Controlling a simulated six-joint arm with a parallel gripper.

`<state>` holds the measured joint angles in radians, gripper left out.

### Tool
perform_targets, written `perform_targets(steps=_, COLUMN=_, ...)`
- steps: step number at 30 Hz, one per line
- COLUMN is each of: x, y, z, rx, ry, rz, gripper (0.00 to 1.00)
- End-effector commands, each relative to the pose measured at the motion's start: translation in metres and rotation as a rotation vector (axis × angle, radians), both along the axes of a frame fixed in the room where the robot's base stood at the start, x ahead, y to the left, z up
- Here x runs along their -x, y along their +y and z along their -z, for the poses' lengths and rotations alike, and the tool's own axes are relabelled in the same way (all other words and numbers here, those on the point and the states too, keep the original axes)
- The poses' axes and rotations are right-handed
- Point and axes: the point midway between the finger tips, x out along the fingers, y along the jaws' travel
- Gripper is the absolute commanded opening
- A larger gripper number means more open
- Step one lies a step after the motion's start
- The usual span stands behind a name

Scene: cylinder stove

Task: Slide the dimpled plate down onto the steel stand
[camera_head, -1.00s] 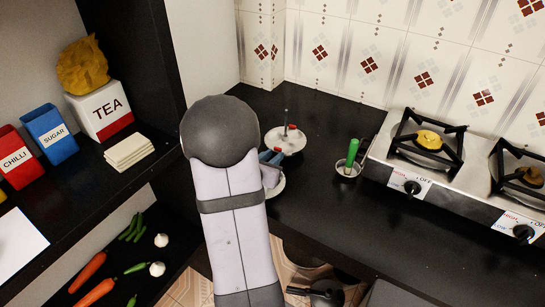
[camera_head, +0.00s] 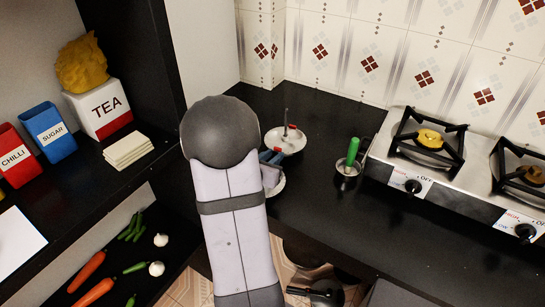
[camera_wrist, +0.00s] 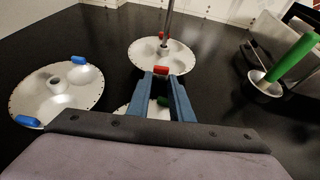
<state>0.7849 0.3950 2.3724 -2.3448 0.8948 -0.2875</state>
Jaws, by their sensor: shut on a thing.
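The dimpled plate in my gripper is a round silver disc with red tabs (camera_wrist: 178,58). It shows in the head view as a pale disc (camera_head: 288,146). My gripper (camera_wrist: 160,76) is shut on its near red tab. The thin steel rod of the stand (camera_wrist: 168,22) rises at the plate's middle and stands well above it; the rod also shows in the head view (camera_head: 286,116). The stand's base is hidden under the plate, so I cannot tell the gap below. In the head view the blue fingers (camera_head: 270,157) show beside my arm.
A plate with blue tabs (camera_wrist: 78,95) lies on the black counter at left. Another plate with a green tab (camera_wrist: 155,110) is mostly hidden below my fingers. A small steel cup with a green-handled tool (camera_head: 348,168) stands right, before the stove (camera_head: 385,160).

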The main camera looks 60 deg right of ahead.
Motion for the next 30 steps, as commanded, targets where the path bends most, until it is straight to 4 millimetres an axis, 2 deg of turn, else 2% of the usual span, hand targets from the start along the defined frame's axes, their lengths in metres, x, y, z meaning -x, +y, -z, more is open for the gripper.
perform_targets(steps=10, x=0.0, y=0.0, z=0.003, rx=0.0, ry=0.0, rz=0.0, gripper=0.0)
perform_targets(steps=11, x=0.0, y=0.0, z=0.003, rx=0.0, ry=0.0, rz=0.0, gripper=0.22)
perform_targets(steps=13, x=0.0, y=0.0, z=0.003, rx=0.0, ry=0.0, rz=0.0, gripper=0.39)
perform_targets(steps=14, x=0.0, y=0.0, z=0.003, rx=0.0, ry=0.0, rz=0.0, gripper=0.41)
perform_targets(steps=23, x=0.0, y=0.001, z=0.003, rx=-0.001, ry=0.0, rz=0.0, gripper=0.41)
perform_targets(steps=30, x=0.001, y=0.017, z=-0.004, rx=0.0, ry=-0.002, rz=-0.002, gripper=0.41)
